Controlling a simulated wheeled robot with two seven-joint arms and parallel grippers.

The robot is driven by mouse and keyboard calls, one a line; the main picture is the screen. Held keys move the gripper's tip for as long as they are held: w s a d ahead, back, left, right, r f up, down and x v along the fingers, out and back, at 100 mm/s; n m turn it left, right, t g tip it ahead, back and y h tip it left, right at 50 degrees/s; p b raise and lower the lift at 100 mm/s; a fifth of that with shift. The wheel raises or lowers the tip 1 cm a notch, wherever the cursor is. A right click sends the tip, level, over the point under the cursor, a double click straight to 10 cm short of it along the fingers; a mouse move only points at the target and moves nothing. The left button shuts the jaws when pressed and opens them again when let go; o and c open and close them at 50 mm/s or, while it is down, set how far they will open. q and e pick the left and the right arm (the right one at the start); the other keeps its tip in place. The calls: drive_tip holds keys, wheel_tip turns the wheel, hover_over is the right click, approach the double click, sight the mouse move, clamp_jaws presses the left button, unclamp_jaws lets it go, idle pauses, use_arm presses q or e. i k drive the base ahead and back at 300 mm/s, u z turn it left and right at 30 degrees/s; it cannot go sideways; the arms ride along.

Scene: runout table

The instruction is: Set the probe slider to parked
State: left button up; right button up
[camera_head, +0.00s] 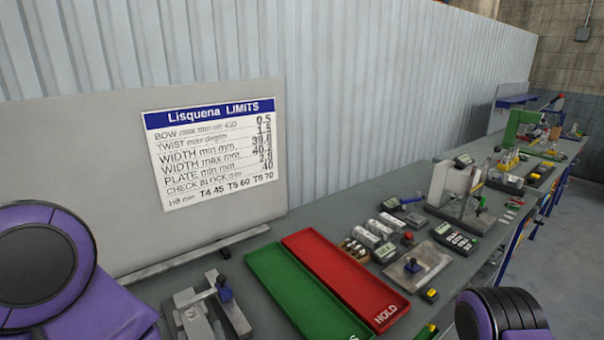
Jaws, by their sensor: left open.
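I cannot tell for sure which part is the probe slider. Further right, an upright light-grey device (440,183) with thin posts stands on a base plate. No slider position can be read on either one. My purple left arm fills the lower left corner, and part of my right arm shows at the bottom right. The fingers of both grippers are out of sight.
A green tray (285,290) and a red tray marked HOLD (345,278) lie side by side. A flat metal plate (432,262), a dark keypad device (455,238) and several small blocks lie right of them. A limits sign (215,150) hangs on the back panel.

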sight(221, 288)
drive_tip(key=k, duration=1.05)
drive_tip(key=z, duration=0.05)
